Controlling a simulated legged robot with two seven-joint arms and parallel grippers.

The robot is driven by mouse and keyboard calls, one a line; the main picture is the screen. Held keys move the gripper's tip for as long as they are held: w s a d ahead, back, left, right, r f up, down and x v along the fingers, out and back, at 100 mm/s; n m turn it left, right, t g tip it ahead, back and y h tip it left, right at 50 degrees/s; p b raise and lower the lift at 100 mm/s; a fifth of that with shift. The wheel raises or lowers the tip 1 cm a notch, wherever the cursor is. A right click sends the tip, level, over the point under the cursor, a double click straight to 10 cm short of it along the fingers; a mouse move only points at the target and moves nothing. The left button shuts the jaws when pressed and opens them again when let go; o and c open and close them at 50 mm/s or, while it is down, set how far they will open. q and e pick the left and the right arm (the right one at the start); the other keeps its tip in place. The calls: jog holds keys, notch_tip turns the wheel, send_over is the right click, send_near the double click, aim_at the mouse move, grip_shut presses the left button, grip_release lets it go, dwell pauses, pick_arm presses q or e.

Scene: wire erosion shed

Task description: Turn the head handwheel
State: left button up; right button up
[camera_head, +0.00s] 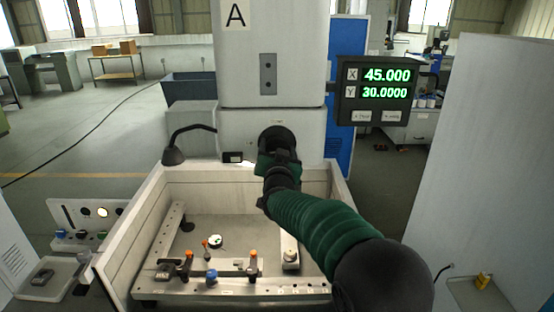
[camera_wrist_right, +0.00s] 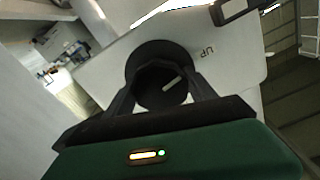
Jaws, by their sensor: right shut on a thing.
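The head handwheel (camera_head: 276,137) is a round black knob on the front of the white machine head, partly hidden by my right gripper. In the right wrist view the handwheel (camera_wrist_right: 148,58) shows as a black ring with a dark recessed face and a pale mark on it. The letters "UP" are printed on the panel beside it. My right gripper (camera_head: 279,152) is at the handwheel, its green arm coming in from the lower right. In the wrist view the two fingers of the right gripper (camera_wrist_right: 163,92) sit on either side of the wheel, shut on it. My left gripper is not in view.
Below is an open work tank (camera_head: 115,262) with clamps and rails inside. A black lamp (camera_head: 173,156) stands at its back left. A tall pale panel (camera_head: 475,150) stands on the right.

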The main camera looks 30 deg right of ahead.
jog(key=shift+f+m+b, duration=0.1)
jog(key=shift+m+b, duration=0.7)
jog(key=shift+m, duration=0.2)
jog(key=o, duration=1.4)
jog(key=b+v, duration=0.3)
jog(key=v, duration=1.3)
jog(key=shift+s, duration=0.4)
